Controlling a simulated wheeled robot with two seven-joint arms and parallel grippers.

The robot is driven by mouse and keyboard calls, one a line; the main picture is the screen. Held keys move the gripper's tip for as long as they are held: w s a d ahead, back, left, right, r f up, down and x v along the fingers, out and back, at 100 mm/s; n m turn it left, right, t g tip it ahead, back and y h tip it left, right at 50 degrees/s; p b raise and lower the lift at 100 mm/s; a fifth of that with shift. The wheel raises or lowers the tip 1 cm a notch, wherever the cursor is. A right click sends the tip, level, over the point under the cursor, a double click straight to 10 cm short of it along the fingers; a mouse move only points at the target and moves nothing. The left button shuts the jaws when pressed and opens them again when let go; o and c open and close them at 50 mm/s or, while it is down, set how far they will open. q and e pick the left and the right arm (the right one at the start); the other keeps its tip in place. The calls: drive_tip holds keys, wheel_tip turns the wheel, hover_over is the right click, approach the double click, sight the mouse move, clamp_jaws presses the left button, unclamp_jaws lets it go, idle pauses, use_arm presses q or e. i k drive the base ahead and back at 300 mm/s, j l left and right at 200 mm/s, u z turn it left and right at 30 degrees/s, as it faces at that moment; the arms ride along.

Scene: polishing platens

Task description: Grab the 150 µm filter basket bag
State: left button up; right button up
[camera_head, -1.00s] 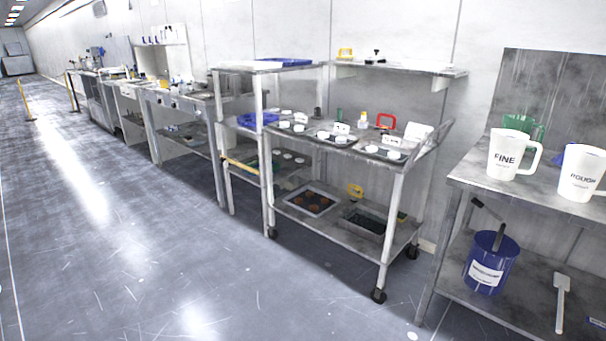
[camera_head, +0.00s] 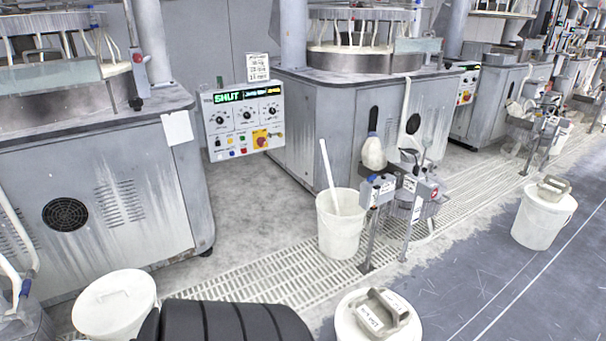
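I cannot make out a 150 µm label on anything in view. A cream, rounded, bag-like thing (camera_head: 374,152) hangs or rests against the grey machine side at the middle; I cannot tell whether it is a filter bag. A white bucket (camera_head: 341,232) with a pale stick leaning in it stands on the floor grating below it. Neither of my grippers shows.
A grey polishing machine (camera_head: 100,190) stands at the left, another (camera_head: 310,125) at the middle. Their control panel (camera_head: 245,122) reads SHUT. A post stand (camera_head: 405,195), a lidded pail (camera_head: 375,318) and another pail (camera_head: 542,218) flank the grating.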

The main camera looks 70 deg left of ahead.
sight(380, 313)
drive_tip(key=u, duration=1.1)
drive_tip(key=i+l, duration=0.2)
drive_tip(key=i, duration=0.4)
drive_tip(key=i+l, duration=0.15)
drive_tip(key=i, duration=0.45)
drive_tip(key=i+l, duration=0.2)
drive_tip(key=i, duration=0.45)
drive_tip(key=i+l, duration=0.15)
drive_tip(key=i, duration=0.45)
drive_tip(key=i+l, duration=0.2)
drive_tip(key=i, duration=0.4)
drive_tip(key=u, duration=0.5)
drive_tip(key=k+l+u, duration=0.1)
drive_tip(key=u, duration=0.85)
drive_tip(key=k+u, duration=0.1)
drive_tip(key=u, duration=0.9)
drive_tip(key=k+u, duration=0.1)
drive_tip(key=u, duration=0.35)
drive_tip(key=j+u, duration=0.1)
drive_tip(key=u, duration=0.4)
